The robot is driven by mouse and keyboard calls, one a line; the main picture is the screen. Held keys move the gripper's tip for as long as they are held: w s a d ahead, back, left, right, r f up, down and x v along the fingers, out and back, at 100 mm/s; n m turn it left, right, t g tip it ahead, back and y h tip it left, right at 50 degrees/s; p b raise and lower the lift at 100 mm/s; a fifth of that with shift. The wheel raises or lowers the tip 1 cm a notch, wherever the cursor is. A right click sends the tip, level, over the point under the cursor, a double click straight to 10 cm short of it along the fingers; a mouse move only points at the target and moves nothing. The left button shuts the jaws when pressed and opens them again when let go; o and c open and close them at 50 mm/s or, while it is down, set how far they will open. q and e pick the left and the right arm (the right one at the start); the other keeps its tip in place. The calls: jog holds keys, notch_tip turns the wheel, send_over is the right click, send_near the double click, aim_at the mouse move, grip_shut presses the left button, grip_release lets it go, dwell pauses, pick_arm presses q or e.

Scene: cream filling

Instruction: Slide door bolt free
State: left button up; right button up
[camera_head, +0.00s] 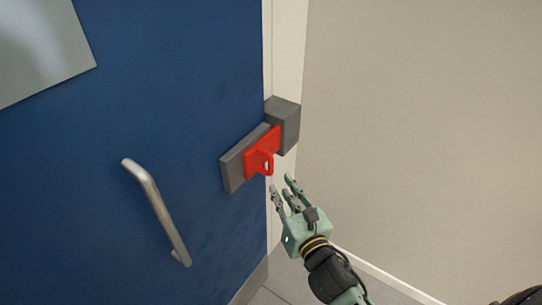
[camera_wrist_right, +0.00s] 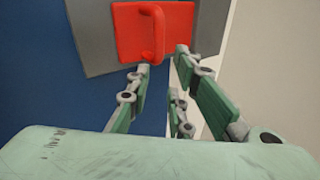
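The red bolt slide (camera_head: 260,156) with its loop handle sits on a grey bolt plate (camera_head: 233,172) at the edge of the blue door. Its right end meets a grey block (camera_head: 284,124) on the frame. My right gripper (camera_head: 286,190) is just below and right of the red handle, its fingers spread and empty. In the right wrist view, the red slide (camera_wrist_right: 130,34) and its upright handle (camera_wrist_right: 157,38) lie just beyond my open fingers (camera_wrist_right: 166,72). A small gap seems to show, though contact is hard to judge. My left gripper is not in view.
The blue door (camera_head: 120,90) has a metal pull handle (camera_head: 157,212) left of the bolt and a pale panel (camera_head: 40,45) at upper left. A light door frame (camera_head: 285,50) and a beige wall (camera_head: 420,130) stand to the right. The space before the wall is clear.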

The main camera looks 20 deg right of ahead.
aim_at(272, 166)
jog(key=shift+n+t, duration=0.3)
jog(key=shift+n, duration=0.3)
jog(key=r, duration=0.4)
jog(key=shift+w+a+p, duration=0.25)
jog(key=shift+w+p, duration=0.1)
jog(key=shift+w, duration=0.05)
jog(key=w, duration=0.1)
jog(key=w+p, duration=0.1)
jog(key=w, duration=0.3)
jog(key=shift+w+f, duration=0.25)
jog(key=shift+w+a, duration=0.15)
jog(key=shift+w, duration=0.3)
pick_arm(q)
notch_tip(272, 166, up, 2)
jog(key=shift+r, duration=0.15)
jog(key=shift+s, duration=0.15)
pick_arm(e)
grip_shut()
